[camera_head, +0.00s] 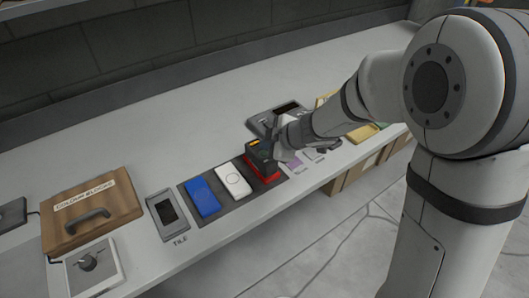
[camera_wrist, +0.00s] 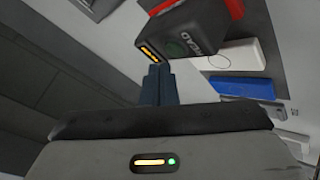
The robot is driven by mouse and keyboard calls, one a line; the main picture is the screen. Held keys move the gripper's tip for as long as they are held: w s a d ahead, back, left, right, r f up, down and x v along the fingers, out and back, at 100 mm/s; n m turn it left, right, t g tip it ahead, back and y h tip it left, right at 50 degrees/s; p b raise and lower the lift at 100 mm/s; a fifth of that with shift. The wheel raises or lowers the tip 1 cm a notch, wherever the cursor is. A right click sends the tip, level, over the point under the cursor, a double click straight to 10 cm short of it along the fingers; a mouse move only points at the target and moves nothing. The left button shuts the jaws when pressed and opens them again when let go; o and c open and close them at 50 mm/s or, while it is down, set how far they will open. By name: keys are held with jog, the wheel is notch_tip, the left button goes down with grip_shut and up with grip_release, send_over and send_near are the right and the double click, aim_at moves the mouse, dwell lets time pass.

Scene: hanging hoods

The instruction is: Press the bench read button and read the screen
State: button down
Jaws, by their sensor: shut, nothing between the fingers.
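The dark bench reader (camera_head: 263,158) stands over a red block on a dark mat on the bench.
A white block (camera_head: 233,181) and a blue block (camera_head: 202,198) lie left of the reader. Farther left are a grey tile holder (camera_head: 167,214) and a wooden case (camera_head: 92,209) with a handle. A grey device (camera_head: 262,123) stands behind. The rear bench is clear.

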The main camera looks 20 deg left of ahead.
aim_at(267, 156)
jog(key=shift+f, duration=0.1)
dwell(0.3)
jog(key=shift+f, duration=0.35)
jog(key=shift+f+b, duration=0.4)
dwell(0.5)
jog(key=shift+r, duration=0.1)
jog(key=shift+r+p, duration=0.75)
jog(key=shift+p, duration=0.3)
notch_tip(267, 156, up, 5)
jog(key=p, duration=0.5)
jog(key=shift+p, duration=0.3)
